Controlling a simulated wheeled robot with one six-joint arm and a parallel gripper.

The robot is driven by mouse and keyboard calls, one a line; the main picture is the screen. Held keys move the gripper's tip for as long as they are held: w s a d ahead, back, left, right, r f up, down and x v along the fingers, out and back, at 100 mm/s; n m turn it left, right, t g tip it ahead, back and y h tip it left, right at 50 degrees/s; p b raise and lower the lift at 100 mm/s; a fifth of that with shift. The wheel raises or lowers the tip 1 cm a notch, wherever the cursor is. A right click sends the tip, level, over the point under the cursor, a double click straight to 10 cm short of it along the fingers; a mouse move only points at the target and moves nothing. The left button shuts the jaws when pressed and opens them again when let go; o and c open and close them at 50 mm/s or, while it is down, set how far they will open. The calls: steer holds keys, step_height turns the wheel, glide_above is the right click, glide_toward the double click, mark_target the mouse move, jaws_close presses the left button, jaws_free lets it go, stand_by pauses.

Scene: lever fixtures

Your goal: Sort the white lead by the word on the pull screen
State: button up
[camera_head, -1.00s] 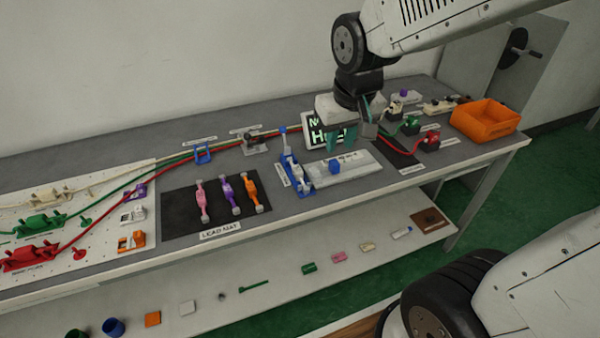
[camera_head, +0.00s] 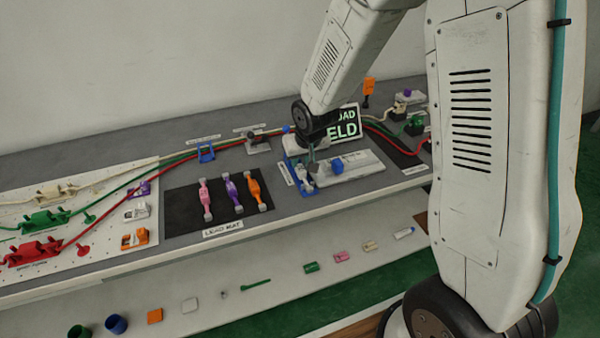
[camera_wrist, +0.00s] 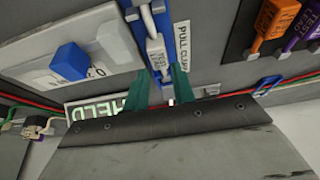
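The blue pull clamp (camera_head: 288,180) stands on the bench, left of a pale plate with a blue knob (camera_head: 337,165). A whitish piece (camera_wrist: 155,58), apparently the white lead, lies along the clamp in the wrist view. My gripper (camera_head: 312,163) is low at the clamp; its teal fingers (camera_wrist: 160,78) are apart, one toward each side of the piece's near end. I cannot tell whether they touch it. The pull screen (camera_head: 346,125) stands behind; its visible letters end in "OAD" and "ELD". The wrist view shows "HELD" on it, partly covered by my gripper.
Pink (camera_head: 205,199), purple (camera_head: 234,194) and orange (camera_head: 258,189) leads lie on the dark lead mat (camera_head: 184,212). A white pegboard (camera_head: 110,192) holds cable fixtures at left. Red, green and cream cables run along the back. My arm hides the bench's right end.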

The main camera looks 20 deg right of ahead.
mark_target(299, 165)
steer(key=x, duration=0.3)
steer(key=shift+w+f, duration=0.1)
jaws_close()
